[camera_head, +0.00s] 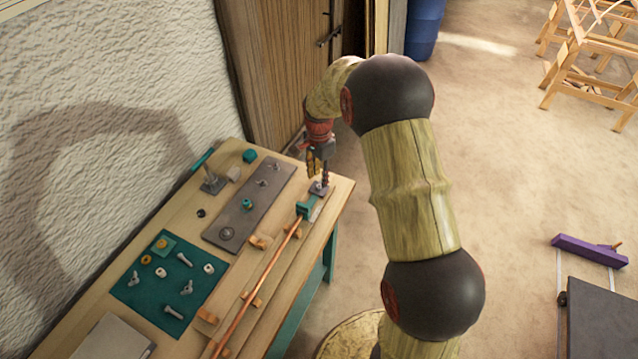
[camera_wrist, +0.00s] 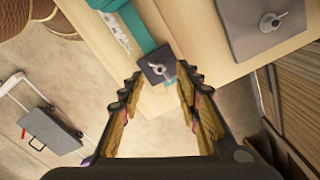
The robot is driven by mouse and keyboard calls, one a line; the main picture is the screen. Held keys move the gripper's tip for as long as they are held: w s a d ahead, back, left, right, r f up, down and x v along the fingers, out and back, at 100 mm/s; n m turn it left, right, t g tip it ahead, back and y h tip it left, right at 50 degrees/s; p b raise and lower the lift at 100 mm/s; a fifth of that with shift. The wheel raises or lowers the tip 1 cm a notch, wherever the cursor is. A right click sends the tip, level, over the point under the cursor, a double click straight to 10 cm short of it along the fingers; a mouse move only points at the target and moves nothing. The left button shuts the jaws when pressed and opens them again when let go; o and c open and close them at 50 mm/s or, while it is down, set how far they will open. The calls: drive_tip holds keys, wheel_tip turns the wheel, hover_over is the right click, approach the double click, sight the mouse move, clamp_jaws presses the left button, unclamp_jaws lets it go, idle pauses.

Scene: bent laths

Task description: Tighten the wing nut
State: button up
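The wing nut (camera_wrist: 157,69) is small and grey, on a dark square plate (camera_wrist: 150,76) at the bench end. In the head view the plate (camera_head: 316,190) lies at the bench's right corner, beside a teal block (camera_head: 303,210). My gripper (camera_wrist: 158,82) is open and empty, pointing down. In the wrist view the wing nut appears between its ridged fingertips, with no contact visible. In the head view my gripper (camera_head: 318,172) is above the plate and partly hides the nut. I cannot tell the exact height gap.
A grey strip (camera_head: 226,228) with several fittings lies beside the plate; one wing nut on it shows in the wrist view (camera_wrist: 269,21). A copper-coloured lath (camera_head: 245,305) runs along the bench between wooden blocks. A teal mat (camera_head: 150,290) holds loose hardware. Floor is open right of the bench.

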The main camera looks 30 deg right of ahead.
sight(319, 186)
drive_tip(key=shift+f, duration=1.8)
drive_tip(key=shift+c, duration=0.5)
drive_tip(key=c, duration=0.7)
clamp_jaws()
